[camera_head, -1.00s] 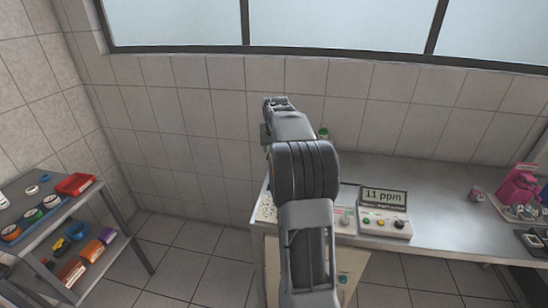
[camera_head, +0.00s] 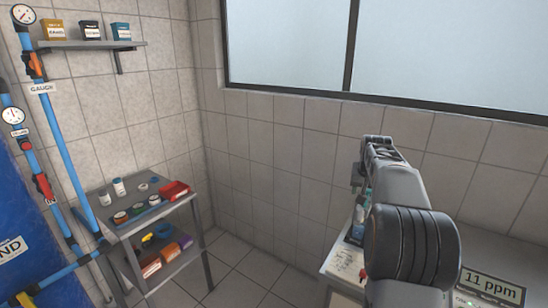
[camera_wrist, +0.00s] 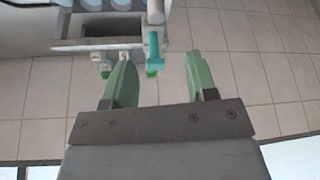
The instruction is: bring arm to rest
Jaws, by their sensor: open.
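My arm stands raised at the right of the head view, in front of the tiled wall and above the bench. Its gripper end (camera_head: 357,172) points away from me, and the fingers are hard to make out there. In the wrist view my gripper (camera_wrist: 158,75) shows two green fingers spread apart with nothing held between them. A teal thing (camera_wrist: 153,52) on a light rod shows beyond the fingers; I cannot tell how far it is from them.
The bench (camera_head: 340,258) with an 11 ppm display (camera_head: 492,287) is at lower right. A shelf cart (camera_head: 130,225) with jars and boxes stands left of centre. Blue pipes (camera_head: 62,140) with gauges run at far left. A wall shelf (camera_head: 90,44) holds small boxes.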

